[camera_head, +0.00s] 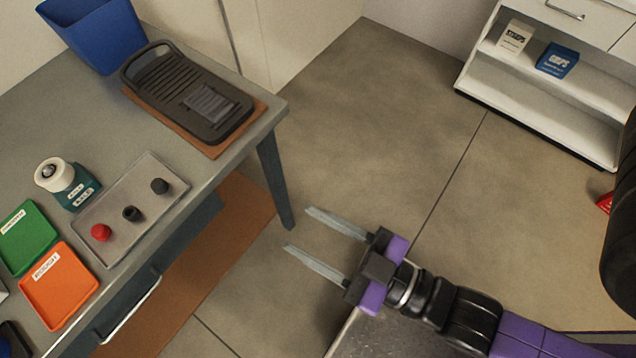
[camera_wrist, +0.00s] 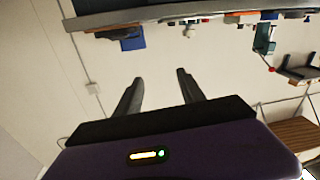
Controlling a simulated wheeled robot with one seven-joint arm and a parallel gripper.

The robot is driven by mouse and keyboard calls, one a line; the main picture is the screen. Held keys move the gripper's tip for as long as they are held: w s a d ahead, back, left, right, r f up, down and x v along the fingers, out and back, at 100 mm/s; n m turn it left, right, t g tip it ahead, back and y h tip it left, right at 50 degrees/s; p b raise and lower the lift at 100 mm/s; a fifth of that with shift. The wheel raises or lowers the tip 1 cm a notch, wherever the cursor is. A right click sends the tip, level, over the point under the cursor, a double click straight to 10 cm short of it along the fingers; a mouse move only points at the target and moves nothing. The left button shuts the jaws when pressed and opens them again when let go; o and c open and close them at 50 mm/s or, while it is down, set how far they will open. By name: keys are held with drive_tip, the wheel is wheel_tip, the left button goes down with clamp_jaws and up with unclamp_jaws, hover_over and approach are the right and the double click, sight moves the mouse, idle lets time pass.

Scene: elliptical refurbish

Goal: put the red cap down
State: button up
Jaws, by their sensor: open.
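The red cap (camera_head: 100,232) sits on a clear tray (camera_head: 118,250) on the workbench at the left of the head view. Two dark caps, one in the middle (camera_head: 131,213) and one at the far end (camera_head: 159,186), sit on the same tray. My gripper (camera_head: 297,229) is open and empty, out over the floor to the right of the bench and apart from the red cap. In the wrist view my gripper (camera_wrist: 158,84) shows two spread fingers with nothing between them. I cannot make out the red cap there.
A green tray (camera_head: 28,238) and an orange tray (camera_head: 60,287) lie left of the clear tray. A jar (camera_head: 62,178), a black ridged board (camera_head: 175,85) and a blue bin (camera_head: 98,30) stand on the bench (camera_head: 120,130). A white shelf (camera_head: 545,80) holds small boxes. Floor between is clear.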

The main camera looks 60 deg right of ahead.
drive_tip(key=s+d+f+m+g+h, duration=0.1)
drive_tip(key=s+d+f+m+g, duration=0.1)
drive_tip(key=s+d, duration=0.3)
drive_tip(key=shift+s+d+f+g+h, duration=0.2)
drive_tip(key=shift+s+f+g+h, duration=0.15)
drive_tip(key=shift+s+g, duration=0.45)
